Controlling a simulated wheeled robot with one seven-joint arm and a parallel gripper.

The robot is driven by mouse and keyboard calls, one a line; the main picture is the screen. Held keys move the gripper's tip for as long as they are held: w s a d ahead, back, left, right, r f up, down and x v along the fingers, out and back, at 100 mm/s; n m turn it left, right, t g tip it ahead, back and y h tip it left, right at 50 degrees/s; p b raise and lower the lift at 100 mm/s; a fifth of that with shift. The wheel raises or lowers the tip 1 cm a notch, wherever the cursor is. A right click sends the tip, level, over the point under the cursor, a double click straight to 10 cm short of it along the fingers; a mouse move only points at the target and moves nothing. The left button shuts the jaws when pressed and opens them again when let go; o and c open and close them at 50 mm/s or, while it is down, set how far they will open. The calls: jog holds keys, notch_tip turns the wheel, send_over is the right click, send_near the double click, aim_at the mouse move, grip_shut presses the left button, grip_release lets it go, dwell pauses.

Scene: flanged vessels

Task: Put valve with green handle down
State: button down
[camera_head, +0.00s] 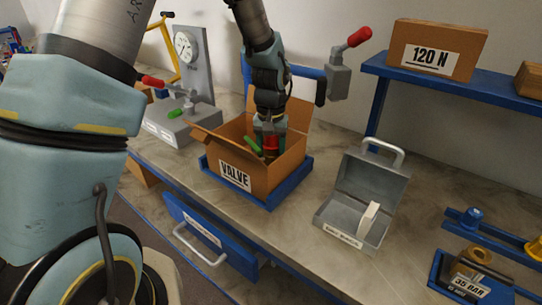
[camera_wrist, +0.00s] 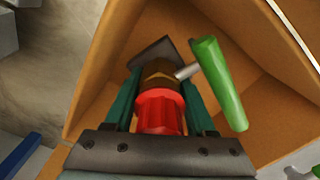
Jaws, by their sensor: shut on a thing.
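The valve (camera_wrist: 158,75) has a brass and red body and a green handle (camera_wrist: 218,80) sticking out to the right in the wrist view. My gripper (camera_wrist: 160,95) is shut on the valve's body, one finger on each side. In the head view my gripper (camera_head: 270,125) reaches down into an open cardboard box (camera_head: 236,176) labelled VALVE, and the red part (camera_head: 270,144) and green handle (camera_head: 252,144) show inside its walls. Whether the valve touches the box floor cannot be told.
The box stands in a blue tray (camera_head: 276,200) on the bench. An open grey metal case (camera_head: 350,235) stands to the right. A gauge stand (camera_head: 188,60) with a red-handled valve is at the left. A blue shelf (camera_head: 450,85) holds a 120 N box (camera_head: 440,48).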

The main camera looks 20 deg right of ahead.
jog(key=shift+c, duration=1.1)
grip_release()
notch_tip(320, 180, up, 12)
jog(key=shift+r+b, duration=0.15)
jog(key=shift+b, duration=0.95)
